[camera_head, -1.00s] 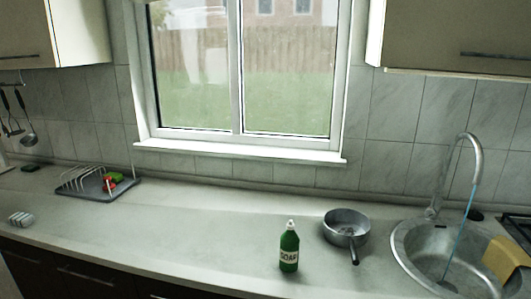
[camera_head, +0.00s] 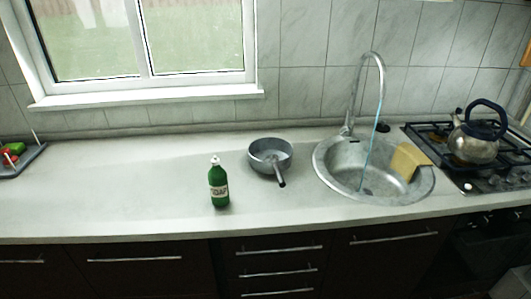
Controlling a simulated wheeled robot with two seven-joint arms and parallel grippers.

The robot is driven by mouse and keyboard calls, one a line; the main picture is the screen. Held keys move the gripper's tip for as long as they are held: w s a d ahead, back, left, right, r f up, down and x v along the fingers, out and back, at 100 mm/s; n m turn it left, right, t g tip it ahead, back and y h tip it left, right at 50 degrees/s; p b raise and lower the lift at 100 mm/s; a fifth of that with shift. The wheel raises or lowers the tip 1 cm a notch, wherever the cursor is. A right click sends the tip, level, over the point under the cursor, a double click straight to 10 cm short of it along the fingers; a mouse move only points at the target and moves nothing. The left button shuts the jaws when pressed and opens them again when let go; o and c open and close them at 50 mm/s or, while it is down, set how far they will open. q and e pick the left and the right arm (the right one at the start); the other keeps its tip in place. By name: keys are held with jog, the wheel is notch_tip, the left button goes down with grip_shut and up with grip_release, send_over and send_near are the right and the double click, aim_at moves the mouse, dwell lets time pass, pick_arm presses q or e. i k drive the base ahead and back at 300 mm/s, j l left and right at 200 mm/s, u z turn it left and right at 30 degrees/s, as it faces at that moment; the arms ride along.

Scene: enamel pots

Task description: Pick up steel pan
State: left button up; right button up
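The steel pan (camera_head: 270,147) is a round grey pan that sits upright on the counter, left of the sink. Its short handle (camera_head: 281,180) points toward the front edge of the counter and slightly right. The pan looks empty. Neither of my grippers shows in the head view.
A green soap bottle (camera_head: 219,184) stands left of the pan. The sink (camera_head: 322,160) with a tall tap (camera_head: 381,85) and a yellow board (camera_head: 408,161) is at its right. A kettle (camera_head: 474,138) stands on the gas stove. Counter (camera_head: 110,195) left of the bottle is clear.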

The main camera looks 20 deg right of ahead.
aim_at(267, 155)
jog(key=i+j+z, duration=0.25)
jog(key=j, duration=0.15)
jog(key=i+j+z, duration=0.1)
jog(key=j+z, duration=0.2)
jog(key=j, duration=0.15)
jog(key=i+j+z, duration=0.1)
jog(key=j+z, duration=0.15)
jog(key=j, duration=0.25)
jog(key=j+z, duration=0.25)
jog(key=j, duration=0.2)
